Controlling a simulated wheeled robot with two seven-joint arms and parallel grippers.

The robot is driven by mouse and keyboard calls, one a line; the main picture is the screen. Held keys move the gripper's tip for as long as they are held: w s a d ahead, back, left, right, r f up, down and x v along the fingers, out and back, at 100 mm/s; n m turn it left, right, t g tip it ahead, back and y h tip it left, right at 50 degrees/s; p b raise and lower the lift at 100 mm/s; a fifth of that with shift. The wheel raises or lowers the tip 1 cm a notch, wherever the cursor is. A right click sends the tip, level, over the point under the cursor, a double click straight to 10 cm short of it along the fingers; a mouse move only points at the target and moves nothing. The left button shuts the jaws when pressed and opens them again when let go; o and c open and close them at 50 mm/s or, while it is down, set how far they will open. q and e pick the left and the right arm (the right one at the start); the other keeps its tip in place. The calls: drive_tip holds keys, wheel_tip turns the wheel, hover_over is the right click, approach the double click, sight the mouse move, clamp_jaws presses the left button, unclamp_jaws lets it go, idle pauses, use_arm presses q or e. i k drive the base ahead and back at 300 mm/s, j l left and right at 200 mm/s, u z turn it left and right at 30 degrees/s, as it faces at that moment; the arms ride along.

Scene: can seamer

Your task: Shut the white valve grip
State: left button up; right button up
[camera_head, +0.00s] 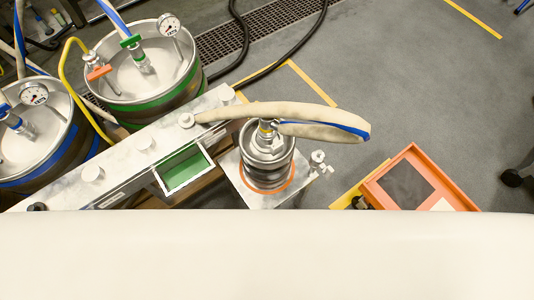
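A small white valve-like fitting (318,158) stands at the right edge of a light plate (234,168), just right of a steel canister. I take it as the likeliest white valve grip, but it is too small to tell whether it is open or shut. The steel canister (266,150) has a brass-coloured fitting on top and an orange ring around its base. A beige hose (290,110) with a blue stripe arches over it. Neither of my grippers shows.
A green-banded keg (140,65) and a blue-banded keg (35,128) stand at the left, with gauges, coloured valve grips and hoses. An orange tray (420,170) lies at the right. A cream surface fills the bottom and hides what is below. Grey floor is open at upper right.

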sight(328, 172)
drive_tip(key=k+z, duration=0.1)
drive_tip(key=z, duration=0.3)
drive_tip(key=k+z, duration=0.1)
drive_tip(key=z, duration=0.3)
